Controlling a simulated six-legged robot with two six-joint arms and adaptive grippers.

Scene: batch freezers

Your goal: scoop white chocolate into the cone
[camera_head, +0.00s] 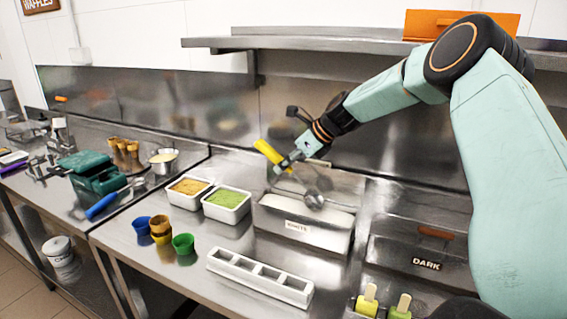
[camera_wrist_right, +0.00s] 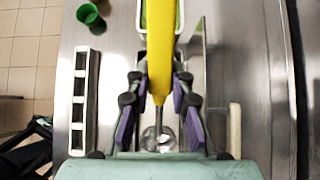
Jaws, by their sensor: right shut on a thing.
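My right gripper (camera_head: 290,161) is shut on the yellow handle of a scoop (camera_head: 268,152). The scoop's round metal head (camera_head: 313,199) hangs over the open steel bin labelled WHITE (camera_head: 300,236); whether it touches the white contents (camera_head: 335,217) I cannot tell. In the right wrist view the yellow handle (camera_wrist_right: 160,60) runs between the fingers (camera_wrist_right: 160,108), with the metal head (camera_wrist_right: 157,138) below. A brown cone (camera_head: 160,224) stands in a yellow cup (camera_head: 161,239) to the left, between a blue cup (camera_head: 141,225) and a green cup (camera_head: 183,243). My left gripper is out of view.
A white slotted holder (camera_head: 260,277) lies in front of the bin. Tubs of green (camera_head: 228,205) and tan (camera_head: 189,193) contents stand to its left. A closed bin labelled DARK (camera_head: 418,255) is at right. More cones (camera_head: 125,148) stand far left. A shelf (camera_head: 300,43) runs above.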

